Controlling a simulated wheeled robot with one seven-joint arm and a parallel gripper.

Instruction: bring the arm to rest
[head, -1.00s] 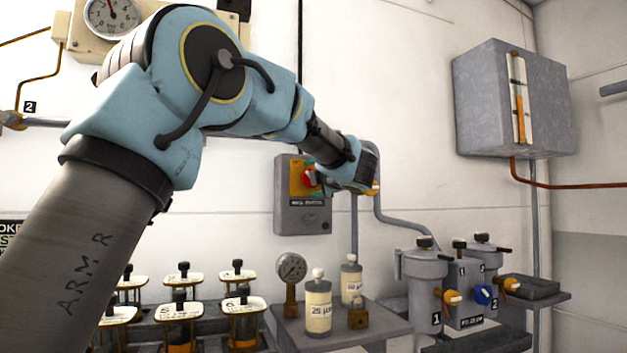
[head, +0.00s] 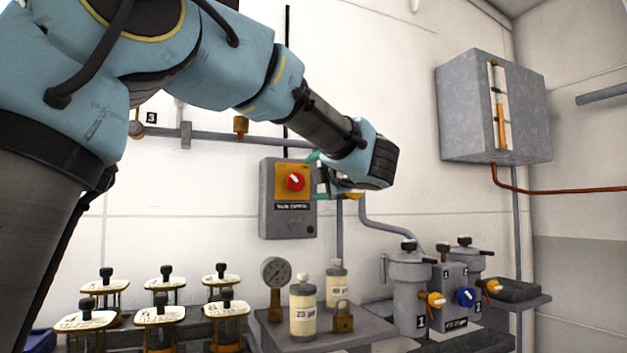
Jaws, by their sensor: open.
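My arm reaches from the left across the upper part of the head view. My gripper (head: 328,190) is at its end, in front of the wall and just right of the grey switch box (head: 288,222) with its red knob (head: 295,182). The gripper is seen from behind and the side, and the wrist hides much of it. It is open, and I see nothing held in it. I cannot tell whether it touches the box.
Grey filter canisters (head: 409,285) stand to the right.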

